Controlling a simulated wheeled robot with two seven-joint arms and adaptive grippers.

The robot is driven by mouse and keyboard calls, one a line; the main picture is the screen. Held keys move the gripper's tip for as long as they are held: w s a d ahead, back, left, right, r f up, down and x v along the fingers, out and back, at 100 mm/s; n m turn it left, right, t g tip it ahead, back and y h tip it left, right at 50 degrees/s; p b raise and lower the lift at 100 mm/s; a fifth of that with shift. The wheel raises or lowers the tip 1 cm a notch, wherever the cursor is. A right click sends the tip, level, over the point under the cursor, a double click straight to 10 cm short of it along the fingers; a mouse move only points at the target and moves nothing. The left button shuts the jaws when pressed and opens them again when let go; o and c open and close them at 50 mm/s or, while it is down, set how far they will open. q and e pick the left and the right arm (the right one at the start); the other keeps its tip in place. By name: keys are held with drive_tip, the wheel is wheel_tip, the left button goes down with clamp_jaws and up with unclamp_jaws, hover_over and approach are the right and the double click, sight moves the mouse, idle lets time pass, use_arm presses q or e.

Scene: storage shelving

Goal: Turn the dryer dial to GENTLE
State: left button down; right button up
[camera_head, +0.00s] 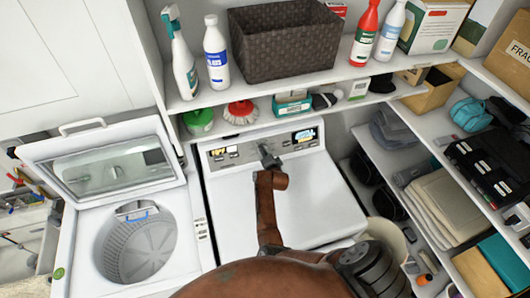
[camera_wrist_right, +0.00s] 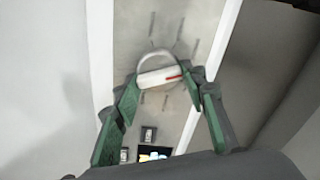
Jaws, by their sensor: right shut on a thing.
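The white dryer (camera_head: 318,205) stands right of the open washer, with a grey control panel along its back edge. My right gripper (camera_head: 267,152) is at the middle of this panel and hides the dial in the head view. In the right wrist view the dial (camera_wrist_right: 158,77) is a round knob with a pale bar and a red mark at the bar's right end. The fingers of my right gripper (camera_wrist_right: 164,88) are on either side of the dial, shut on it. Marks around the dial are too blurred to read. My left gripper is not in view.
The open washer (camera_head: 196,232) stands at the left with its lid up. A shelf above the dryer holds a dark basket (camera_head: 283,45) and several bottles. Brushes and small boxes sit just behind the panel. Shelving with towels (camera_head: 440,208) is at the right.

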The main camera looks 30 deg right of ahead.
idle(0.5)
drive_tip(key=o, duration=1.2)
drive_tip(key=shift+c, duration=0.2)
